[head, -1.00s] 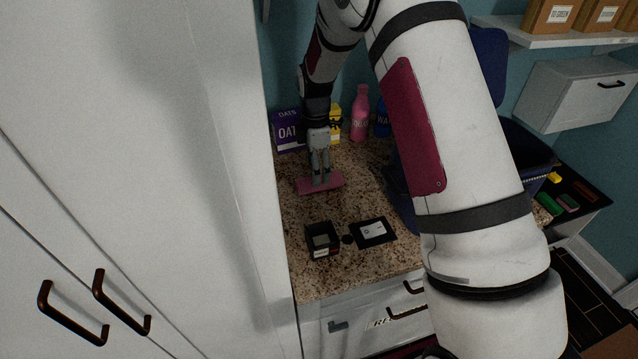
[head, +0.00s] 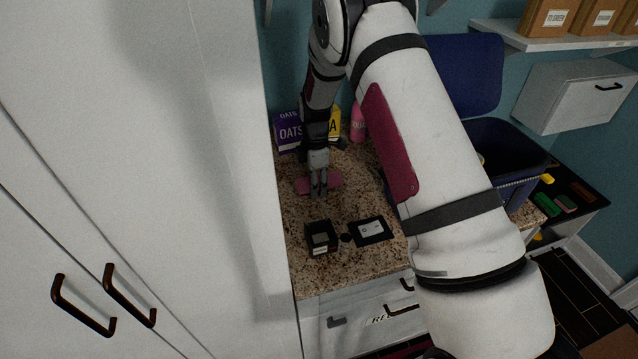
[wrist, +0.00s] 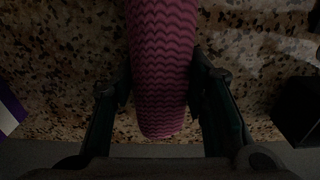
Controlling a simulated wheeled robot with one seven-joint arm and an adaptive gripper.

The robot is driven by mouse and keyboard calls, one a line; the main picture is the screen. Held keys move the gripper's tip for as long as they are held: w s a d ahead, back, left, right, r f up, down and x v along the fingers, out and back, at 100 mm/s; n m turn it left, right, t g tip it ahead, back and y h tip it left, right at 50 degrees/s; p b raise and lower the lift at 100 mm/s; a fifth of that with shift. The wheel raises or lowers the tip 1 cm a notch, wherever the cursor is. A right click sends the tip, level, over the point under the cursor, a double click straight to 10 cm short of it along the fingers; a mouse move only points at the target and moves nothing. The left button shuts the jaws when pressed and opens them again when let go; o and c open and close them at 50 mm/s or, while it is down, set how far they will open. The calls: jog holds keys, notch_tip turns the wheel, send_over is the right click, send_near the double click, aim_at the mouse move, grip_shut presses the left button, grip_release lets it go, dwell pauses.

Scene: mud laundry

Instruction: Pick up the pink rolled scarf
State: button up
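The pink rolled scarf (head: 330,182) lies on the speckled granite counter (head: 345,275), near its left side. In the wrist view the scarf (wrist: 163,70) shows as a ribbed roll running from the top edge down between my fingers, with its rounded near end visible. My gripper (head: 319,193) points down at the scarf. In the wrist view the fingertips of my gripper (wrist: 161,82) lie close along both sides of the roll. Whether they press on it cannot be told. No clear lift off the counter shows.
A purple oats box (head: 288,132), a yellow box (head: 335,122) and a pink bottle (head: 357,124) stand behind my gripper. A small black box (head: 321,240) and a black card (head: 370,231) lie nearer the front. A tall white cabinet (head: 150,150) closes the left side.

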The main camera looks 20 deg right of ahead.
jog(key=shift+c, duration=0.7)
jog(key=shift+r, duration=0.1)
